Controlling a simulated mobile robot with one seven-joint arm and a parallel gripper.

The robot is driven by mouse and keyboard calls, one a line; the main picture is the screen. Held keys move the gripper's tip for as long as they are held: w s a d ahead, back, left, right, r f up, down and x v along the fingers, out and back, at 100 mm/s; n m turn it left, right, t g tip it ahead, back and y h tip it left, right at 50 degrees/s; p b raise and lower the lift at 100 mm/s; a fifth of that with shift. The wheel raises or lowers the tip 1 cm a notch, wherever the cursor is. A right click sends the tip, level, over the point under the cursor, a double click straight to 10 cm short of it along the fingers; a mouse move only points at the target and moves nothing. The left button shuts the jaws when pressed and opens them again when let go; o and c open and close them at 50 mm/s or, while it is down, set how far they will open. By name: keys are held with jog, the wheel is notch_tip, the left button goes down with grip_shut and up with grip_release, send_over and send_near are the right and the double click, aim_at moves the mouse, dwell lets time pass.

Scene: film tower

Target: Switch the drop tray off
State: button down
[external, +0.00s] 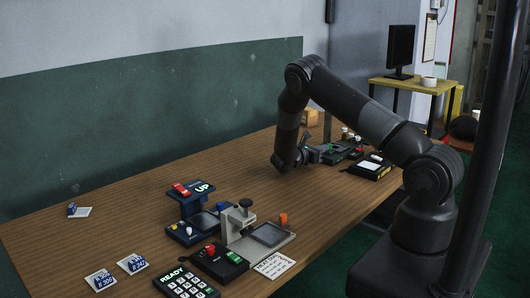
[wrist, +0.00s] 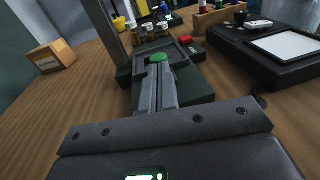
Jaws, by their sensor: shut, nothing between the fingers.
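My gripper (external: 312,152) reaches down over the table's far half, beside a dark device (external: 342,153). In the wrist view my gripper (wrist: 158,72) has its fingers together, with nothing between them. Its tips appear at a round green button (wrist: 158,57) on the dark device (wrist: 190,54); I cannot tell whether they touch it. A red button (wrist: 186,39) lies just beyond. No label naming the drop tray is readable, so I cannot tell which device it is. The fingers cover part of the device.
A black box with a white pad (external: 373,163) stands right of the gripper. A cardboard box (wrist: 51,57) is at left in the wrist view. The table's middle is clear.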

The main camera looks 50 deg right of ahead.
aim_at(326, 152)
jog(key=shift+d, duration=1.5)
jog(key=shift+r, duration=0.1)
jog(key=a, duration=0.4)
jog(key=w+a, duration=0.1)
jog(key=a, duration=0.4)
jog(key=w+a, duration=0.1)
jog(key=a, duration=0.4)
jog(key=shift+w+a, duration=0.15)
jog(key=shift+a, duration=0.05)
